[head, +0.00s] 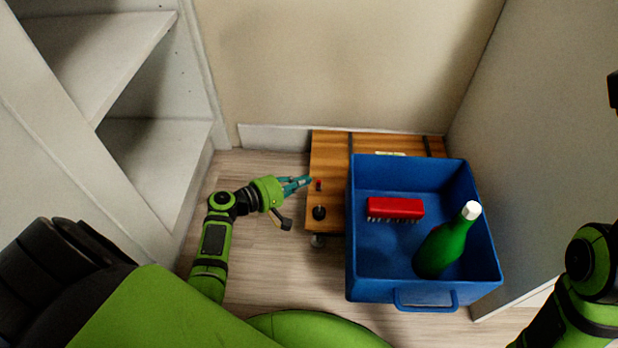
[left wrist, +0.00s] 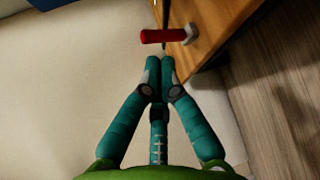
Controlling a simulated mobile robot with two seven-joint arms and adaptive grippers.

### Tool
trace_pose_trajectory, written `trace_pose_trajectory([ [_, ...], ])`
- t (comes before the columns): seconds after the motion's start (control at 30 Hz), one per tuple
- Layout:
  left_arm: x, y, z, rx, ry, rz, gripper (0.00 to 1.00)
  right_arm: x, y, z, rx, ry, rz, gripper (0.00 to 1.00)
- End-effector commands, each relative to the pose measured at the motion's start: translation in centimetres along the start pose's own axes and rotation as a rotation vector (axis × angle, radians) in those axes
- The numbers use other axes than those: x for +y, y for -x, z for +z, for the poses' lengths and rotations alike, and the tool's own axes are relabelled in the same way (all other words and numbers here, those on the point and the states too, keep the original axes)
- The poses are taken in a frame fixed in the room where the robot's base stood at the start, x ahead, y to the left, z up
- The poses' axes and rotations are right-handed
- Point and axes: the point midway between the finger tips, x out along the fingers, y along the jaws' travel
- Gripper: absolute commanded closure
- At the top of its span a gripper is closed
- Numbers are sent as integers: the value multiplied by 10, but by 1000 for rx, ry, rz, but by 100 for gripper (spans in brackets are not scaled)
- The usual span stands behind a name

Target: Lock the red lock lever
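The red lock lever (head: 318,184) stands on the left part of a wooden wheeled board (head: 328,158). In the left wrist view the red lever (left wrist: 163,36) lies crosswise just beyond the fingertips, with a pale round end piece at its right. My left gripper (head: 308,181) comes in from the left, next to the lever in the head view. In the left wrist view my left gripper (left wrist: 160,64) has its teal fingertips together, with nothing seen between them. I cannot tell whether the tips touch the lever. My right gripper is out of view; only part of that arm shows.
A blue crate (head: 422,289) sits on the board, holding a red brush (head: 396,207) and a green bottle (head: 440,248). A black knob (head: 319,212) is near the lever. White shelving (head: 160,140) stands left, walls behind and right. Floor (head: 262,240) is clear left of the board.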

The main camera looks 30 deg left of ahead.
Motion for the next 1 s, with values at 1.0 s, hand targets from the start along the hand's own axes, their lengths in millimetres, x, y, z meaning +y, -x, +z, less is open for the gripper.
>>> trace_pose_trajectory([
  [1.0,0,94,0,0,0,0,100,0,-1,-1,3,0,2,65],
])
